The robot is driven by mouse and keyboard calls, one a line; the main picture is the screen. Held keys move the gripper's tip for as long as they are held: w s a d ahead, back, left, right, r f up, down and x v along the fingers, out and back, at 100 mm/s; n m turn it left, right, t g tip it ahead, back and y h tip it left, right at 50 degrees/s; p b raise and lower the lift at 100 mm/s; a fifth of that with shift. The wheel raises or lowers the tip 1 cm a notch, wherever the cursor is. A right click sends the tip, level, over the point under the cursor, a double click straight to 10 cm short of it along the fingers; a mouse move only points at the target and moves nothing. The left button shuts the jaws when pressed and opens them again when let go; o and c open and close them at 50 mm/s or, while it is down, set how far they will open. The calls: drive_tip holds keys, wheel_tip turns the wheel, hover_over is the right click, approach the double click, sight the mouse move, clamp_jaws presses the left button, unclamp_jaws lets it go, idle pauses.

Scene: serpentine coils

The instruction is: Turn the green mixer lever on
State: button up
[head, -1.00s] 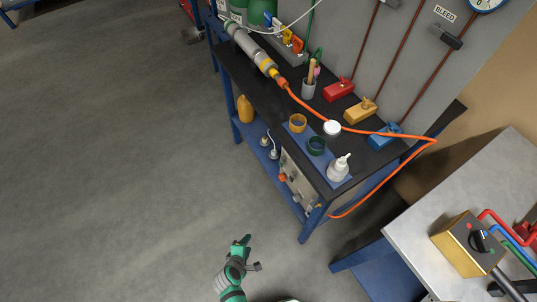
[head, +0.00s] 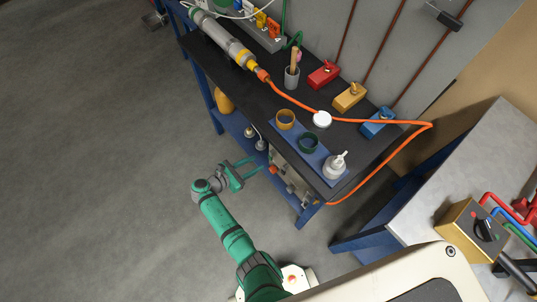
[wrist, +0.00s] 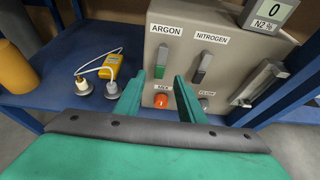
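The grey gas mixer box (wrist: 225,25) stands on the lower shelf of the workbench, straight ahead in the wrist view. Its front has a dark green lever (wrist: 161,62) under the ARGON label and a grey-black lever (wrist: 202,67) under NITROGEN. Both levers look upright in their slots. My gripper (wrist: 160,76) is open and empty, its two green fingers pointing at the box front, with the green lever seen between and beyond the tips. In the head view my gripper (head: 256,165) is at the bench's lower shelf, left of the box (head: 293,175).
An orange-red knob (wrist: 161,101) sits low on the box, near the fingers. A yellow meter (wrist: 112,66) with a cable and two metal-capped items stand left of it. Bench legs flank the shelf.

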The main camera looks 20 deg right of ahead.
sight(269, 157)
drive_tip(key=x, duration=0.8)
drive_tip(key=shift+f, duration=0.25)
drive_tip(key=shift+w, duration=0.15)
